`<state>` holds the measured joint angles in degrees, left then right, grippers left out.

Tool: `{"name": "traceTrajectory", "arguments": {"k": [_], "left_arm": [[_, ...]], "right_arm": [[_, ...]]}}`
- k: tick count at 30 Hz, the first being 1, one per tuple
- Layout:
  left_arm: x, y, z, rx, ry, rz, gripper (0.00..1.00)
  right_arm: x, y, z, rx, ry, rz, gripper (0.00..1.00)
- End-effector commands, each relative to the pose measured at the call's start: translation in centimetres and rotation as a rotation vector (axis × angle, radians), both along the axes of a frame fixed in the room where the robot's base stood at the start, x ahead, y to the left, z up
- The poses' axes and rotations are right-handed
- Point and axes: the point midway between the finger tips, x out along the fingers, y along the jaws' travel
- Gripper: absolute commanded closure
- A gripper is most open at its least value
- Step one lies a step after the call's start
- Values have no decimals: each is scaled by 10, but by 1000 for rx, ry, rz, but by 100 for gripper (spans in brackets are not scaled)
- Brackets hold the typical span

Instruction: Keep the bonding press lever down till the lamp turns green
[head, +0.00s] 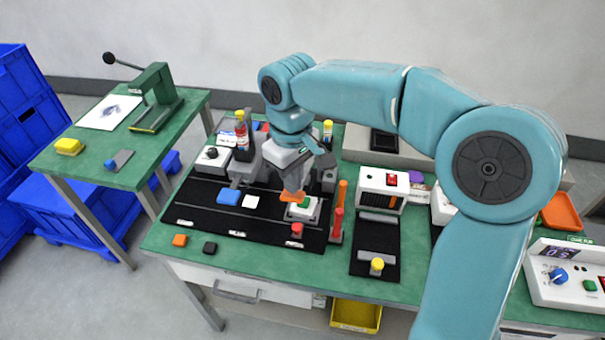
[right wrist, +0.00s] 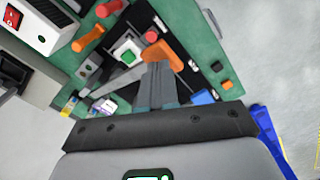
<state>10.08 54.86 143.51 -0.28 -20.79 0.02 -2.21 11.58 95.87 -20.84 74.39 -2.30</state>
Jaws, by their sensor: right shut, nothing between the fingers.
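My right gripper (head: 293,190) reaches down over the black work mat with its fingers shut and nothing between them. Its fingertips (right wrist: 158,68) meet an orange flat piece (right wrist: 168,52), which looks like the press lever's end; it also shows under the fingers in the head view (head: 291,197). Contact looks likely, but I cannot tell how far down the piece is. Beside it is a small white block with a green top (head: 303,205), also in the right wrist view (right wrist: 127,52); I cannot tell whether this is the lamp. The gripper hides much of the press. My left gripper is not in view.
A red knob (head: 297,229) and upright orange (head: 342,194) and red (head: 337,222) handles stand close by. A blue block (head: 228,196) lies on the mat. A separate green lever press (head: 155,96) stands on the left table.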

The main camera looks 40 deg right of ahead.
Motion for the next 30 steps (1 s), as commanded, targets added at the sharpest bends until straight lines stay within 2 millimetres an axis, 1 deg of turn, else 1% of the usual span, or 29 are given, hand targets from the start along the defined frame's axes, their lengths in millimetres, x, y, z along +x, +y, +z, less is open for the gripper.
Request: {"name": "traceTrajectory", "arguments": {"k": [9, 14, 30], "left_arm": [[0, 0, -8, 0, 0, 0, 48], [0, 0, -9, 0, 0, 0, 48], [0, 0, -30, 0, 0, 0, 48]], "right_arm": [[0, 0, -11, 0, 0, 0, 100], [0, 0, -12, 0, 0, 0, 100], [-6, 7, -37, 0, 1, 1, 100]]}}
